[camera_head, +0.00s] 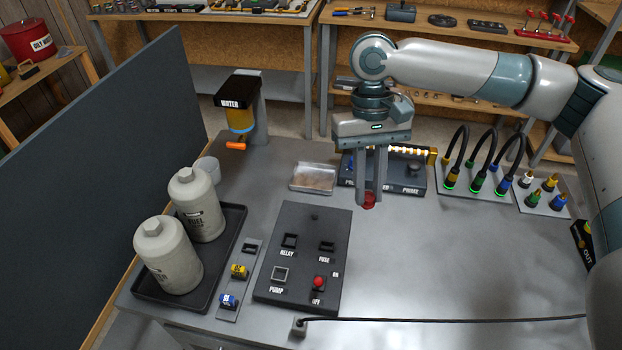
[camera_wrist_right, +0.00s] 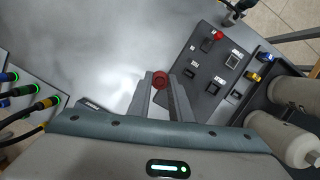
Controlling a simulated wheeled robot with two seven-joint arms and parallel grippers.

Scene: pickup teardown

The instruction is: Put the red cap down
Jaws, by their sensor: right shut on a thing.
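The red cap (camera_head: 369,201) is between the fingertips of my right gripper (camera_head: 371,190), which points down over the middle of the grey bench (camera_head: 430,260). The cap also shows in the right wrist view (camera_wrist_right: 159,80), at the ends of the two fingers (camera_wrist_right: 160,92). The gripper is shut on it. I cannot tell whether the cap touches the bench top. My left gripper is in neither view.
The dark switch panel (camera_head: 303,258) lies left of the gripper, with a clear tray (camera_head: 313,178) behind it. A dark box marked PRIME (camera_head: 418,186) stands just behind the gripper. Cable plugs (camera_head: 474,188) stand to the right. The bench's right front is clear except for a thin black cable.

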